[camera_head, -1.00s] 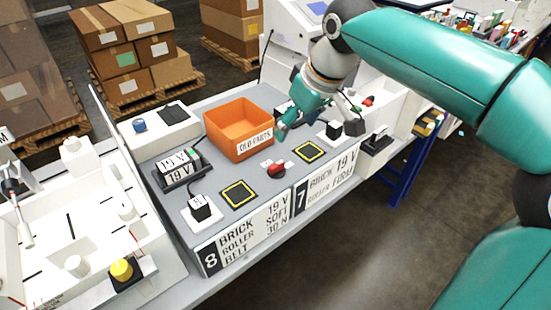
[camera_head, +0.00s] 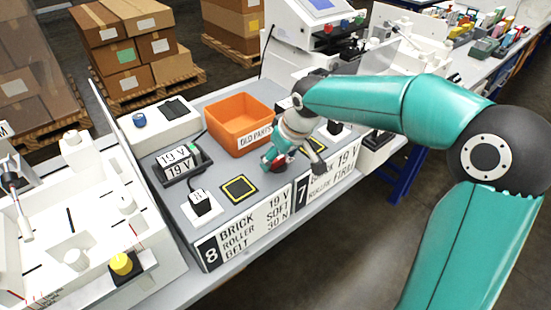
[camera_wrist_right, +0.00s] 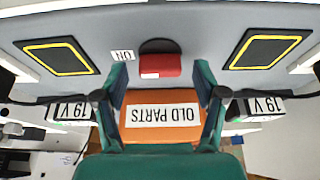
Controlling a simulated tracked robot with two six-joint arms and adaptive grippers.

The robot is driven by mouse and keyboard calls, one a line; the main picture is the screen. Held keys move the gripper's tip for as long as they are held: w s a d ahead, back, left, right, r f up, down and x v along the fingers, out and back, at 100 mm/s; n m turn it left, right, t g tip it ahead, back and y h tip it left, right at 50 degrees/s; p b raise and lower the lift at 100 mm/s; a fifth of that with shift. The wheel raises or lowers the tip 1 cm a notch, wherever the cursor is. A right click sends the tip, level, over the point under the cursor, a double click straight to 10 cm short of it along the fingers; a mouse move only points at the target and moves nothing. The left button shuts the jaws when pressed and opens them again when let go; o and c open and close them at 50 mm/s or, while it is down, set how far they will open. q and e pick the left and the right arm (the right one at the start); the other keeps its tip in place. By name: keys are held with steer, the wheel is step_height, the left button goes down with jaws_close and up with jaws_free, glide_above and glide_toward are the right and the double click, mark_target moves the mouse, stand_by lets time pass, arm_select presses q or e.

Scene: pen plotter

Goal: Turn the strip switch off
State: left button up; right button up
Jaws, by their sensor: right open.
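The strip switch (camera_wrist_right: 160,66) is a red rocker on a dark round base, on the grey strip between two yellow-edged black pads. A white ON label (camera_wrist_right: 122,55) lies beside it, on the left in the wrist view. My right gripper (camera_wrist_right: 161,72) is open, with one teal finger on each side of the switch in the wrist view. In the head view my right gripper (camera_head: 292,160) is low over the front of the strip and mostly hides the switch. I cannot tell whether it touches the switch. My left gripper is out of view.
The orange OLD PARTS bin (camera_head: 238,122) stands just behind. A 19 V display block (camera_head: 178,163) and a black yellow-edged pad (camera_head: 239,188) are to the left. Label plates (camera_head: 245,230) line the front edge. A white machine (camera_head: 320,35) stands at the back.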

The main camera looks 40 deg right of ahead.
steer(key=shift+w+f, duration=0.1)
steer(key=shift+f, duration=0.15)
